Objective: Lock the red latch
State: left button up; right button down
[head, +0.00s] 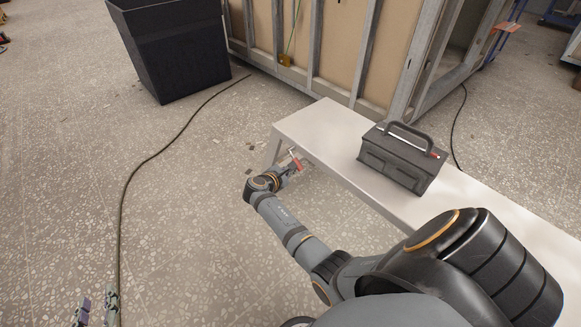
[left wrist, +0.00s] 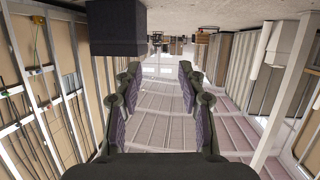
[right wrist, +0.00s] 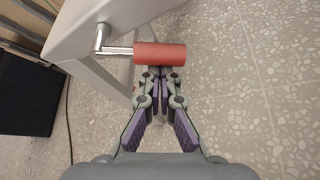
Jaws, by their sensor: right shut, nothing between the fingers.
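The red latch handle (head: 296,160) is on the side of the white bench (head: 322,121), near its left end. In the right wrist view the red cylinder (right wrist: 160,54) lies level on a metal rod from a pivot on the white frame. My right gripper (right wrist: 160,77) is shut and empty, its fingertips at the near edge of the handle; I cannot tell whether they touch it. My left gripper (head: 97,306) shows at the bottom left of the head view, away from the bench. It is open and empty in the left wrist view (left wrist: 158,75).
A dark toolbox (head: 400,160) with a handle stands on the bench. A black bin (head: 172,48) is at the upper left. A framed wall pod (head: 335,45) stands behind the bench.

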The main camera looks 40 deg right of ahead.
pick_arm(q)
jog(key=s+f+g+p, duration=0.5)
jog(key=s+f+g, duration=0.6)
jog(key=s, duration=0.4)
jog(key=shift+s+f, duration=0.3)
jog(key=shift+s, duration=0.05)
pick_arm(e)
jog(key=shift+s+r+n+g, duration=0.45)
jog(key=shift+r+n+g, duration=0.05)
jog(key=shift+r, duration=0.2)
pick_arm(q)
jog(key=shift+w+r+p, duration=0.2)
jog(key=shift+w+p, duration=0.1)
jog(key=shift+w, duration=0.05)
jog(key=shift+s, duration=0.1)
